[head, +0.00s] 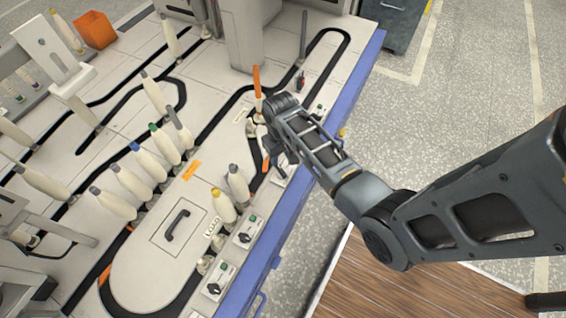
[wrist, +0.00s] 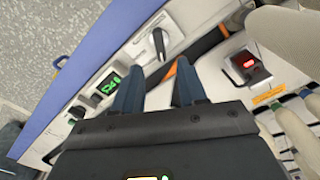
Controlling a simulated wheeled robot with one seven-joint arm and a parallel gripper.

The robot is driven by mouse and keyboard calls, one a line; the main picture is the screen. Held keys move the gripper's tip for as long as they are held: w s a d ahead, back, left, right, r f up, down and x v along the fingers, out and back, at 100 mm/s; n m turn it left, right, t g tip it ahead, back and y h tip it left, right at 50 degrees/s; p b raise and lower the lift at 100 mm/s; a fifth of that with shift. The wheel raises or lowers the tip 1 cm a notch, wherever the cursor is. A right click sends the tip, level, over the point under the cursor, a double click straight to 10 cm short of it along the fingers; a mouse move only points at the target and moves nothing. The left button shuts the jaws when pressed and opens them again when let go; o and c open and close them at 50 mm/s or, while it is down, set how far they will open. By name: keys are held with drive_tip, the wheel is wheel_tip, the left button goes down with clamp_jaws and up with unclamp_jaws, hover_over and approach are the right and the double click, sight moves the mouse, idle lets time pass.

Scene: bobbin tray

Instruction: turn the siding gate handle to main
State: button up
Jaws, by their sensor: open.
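In the wrist view a grey lever-type handle (wrist: 158,42) stands on a pale control box just beyond my fingertips. I take it for the siding gate handle, but its label is not readable. My gripper (wrist: 158,88) is open, with two blue-grey fingers apart and nothing held between them. An orange strip (wrist: 171,73) on the dark track shows by the right finger. In the head view my gripper (head: 275,157) points down over the table near its blue edge, and my arm partly hides the spot. Whether a finger touches the handle cannot be told.
Pale bobbins (head: 237,184) stand on the tray at left. More control boxes (head: 214,282) line the blue edge (head: 262,262). An orange-topped post (head: 257,82) rises beyond my gripper.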

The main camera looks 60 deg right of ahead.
sight(281, 170)
wheel_tip(281, 170, down, 8)
drive_tip(key=shift+r+b, duration=0.2)
drive_tip(key=shift+b, duration=1.05)
clamp_jaws()
